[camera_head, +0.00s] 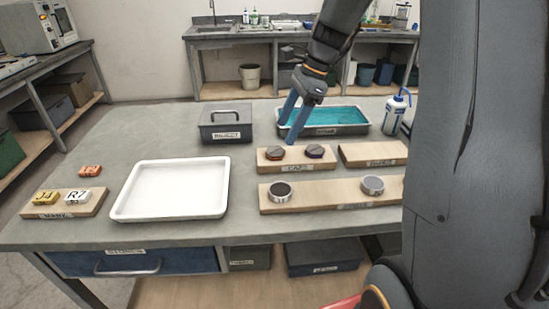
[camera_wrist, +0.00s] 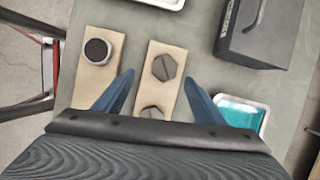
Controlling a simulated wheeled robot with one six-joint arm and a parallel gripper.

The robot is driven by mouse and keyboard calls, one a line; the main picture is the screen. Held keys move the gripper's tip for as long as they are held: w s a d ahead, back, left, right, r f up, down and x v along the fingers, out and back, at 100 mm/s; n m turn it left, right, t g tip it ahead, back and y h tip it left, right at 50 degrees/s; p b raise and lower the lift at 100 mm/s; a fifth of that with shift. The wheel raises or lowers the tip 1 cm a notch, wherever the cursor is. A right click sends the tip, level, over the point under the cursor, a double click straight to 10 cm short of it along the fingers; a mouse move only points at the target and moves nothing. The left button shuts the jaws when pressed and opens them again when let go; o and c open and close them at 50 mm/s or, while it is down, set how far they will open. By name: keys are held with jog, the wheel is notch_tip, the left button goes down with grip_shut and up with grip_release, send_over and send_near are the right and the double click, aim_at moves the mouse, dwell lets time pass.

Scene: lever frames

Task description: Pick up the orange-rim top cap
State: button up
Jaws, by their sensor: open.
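The cap board (camera_head: 295,165) is a wooden block bearing two dark caps. The left cap (camera_head: 274,153) shows an orange-brown edge; the right cap (camera_head: 315,151) looks more purple at its edge. In the wrist view, the left one is the upper hexagonal cap (camera_wrist: 164,67) and the other is the lower cap (camera_wrist: 153,112), partly cut off by my gripper's body. Rim colours do not show there. My gripper (camera_head: 288,133) has two blue fingers, open and empty, above the left cap. In the wrist view the fingertips (camera_wrist: 160,76) lie on either side of the board.
A board with grey rings (camera_head: 325,195) lies in front. A white tray (camera_head: 170,190) is left, a dark handled box (camera_head: 225,122) behind, and a teal-filled tray (camera_head: 340,118) behind the caps. A bottle (camera_head: 395,113) and an empty wooden board (camera_head: 372,153) stand right.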

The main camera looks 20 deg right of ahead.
aim_at(275, 151)
jog(key=shift+m, duration=0.4)
jog(key=shift+w+p+x, duration=0.2)
jog(key=shift+p+x, duration=0.05)
jog(key=shift+x, duration=1)
jog(key=shift+w+p+x, duration=0.15)
jog(key=shift+p+x, duration=0.1)
jog(key=shift+x, duration=1.05)
jog(key=shift+w+p+x, duration=0.2)
jog(key=shift+p+x, duration=0.05)
jog(key=shift+x, duration=1)
jog(key=shift+d, duration=0.15)
jog(key=c, duration=1.4)
jog(key=shift+o, duration=0.2)
